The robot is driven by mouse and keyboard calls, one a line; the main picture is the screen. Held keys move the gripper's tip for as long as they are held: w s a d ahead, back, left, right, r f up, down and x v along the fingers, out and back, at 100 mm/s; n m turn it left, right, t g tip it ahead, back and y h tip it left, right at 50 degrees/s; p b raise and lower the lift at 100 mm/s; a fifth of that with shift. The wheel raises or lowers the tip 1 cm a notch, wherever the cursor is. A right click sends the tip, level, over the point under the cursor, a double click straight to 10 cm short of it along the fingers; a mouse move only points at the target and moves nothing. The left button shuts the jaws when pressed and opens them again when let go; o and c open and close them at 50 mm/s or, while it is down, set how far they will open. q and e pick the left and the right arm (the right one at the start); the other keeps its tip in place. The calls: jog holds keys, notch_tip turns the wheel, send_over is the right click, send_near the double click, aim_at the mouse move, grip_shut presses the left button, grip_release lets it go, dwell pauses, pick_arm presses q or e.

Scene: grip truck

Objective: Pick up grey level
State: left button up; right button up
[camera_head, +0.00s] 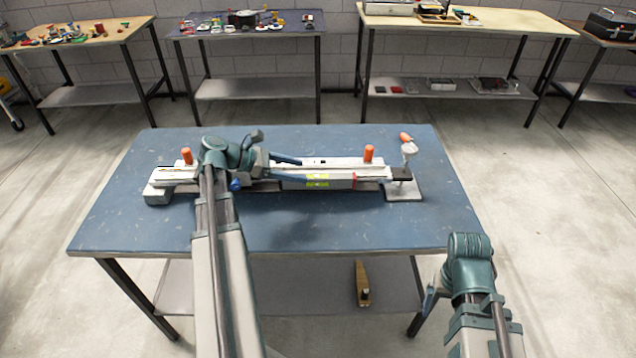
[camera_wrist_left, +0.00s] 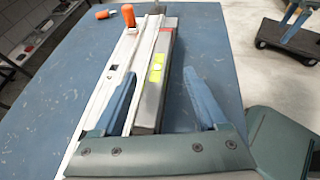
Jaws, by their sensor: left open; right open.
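The grey level (camera_head: 332,181) is a long grey bar with a yellow-green vial window and a red end. It lies along the near side of a white rail on the blue table, and shows lengthwise in the left wrist view (camera_wrist_left: 148,112). My left gripper (camera_head: 299,171) is open above the level. In the left wrist view its blue fingers (camera_wrist_left: 160,76) are on either side of the level, one over the white rail and one over the table. I cannot tell whether they touch it. My right gripper (camera_head: 429,301) is off the table's front right corner; its fingers are partly hidden.
The white rail (camera_head: 335,162) carries orange handles (camera_head: 369,153). A clamp (camera_head: 408,150) with an orange tip stands at its right end. The blue table (camera_head: 330,228) is clear in front. A wooden tool (camera_head: 362,284) lies on the shelf below. Other tables line the back wall.

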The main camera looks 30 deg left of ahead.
aim_at(317, 176)
pick_arm(q)
jog(key=w+d+f+b, duration=0.2)
jog(key=f, duration=0.1)
jog(key=shift+w+b, duration=0.3)
jog(key=shift+b, duration=0.05)
jog(key=shift+w+d, duration=0.35)
jog(key=shift+c, duration=0.2)
grip_shut()
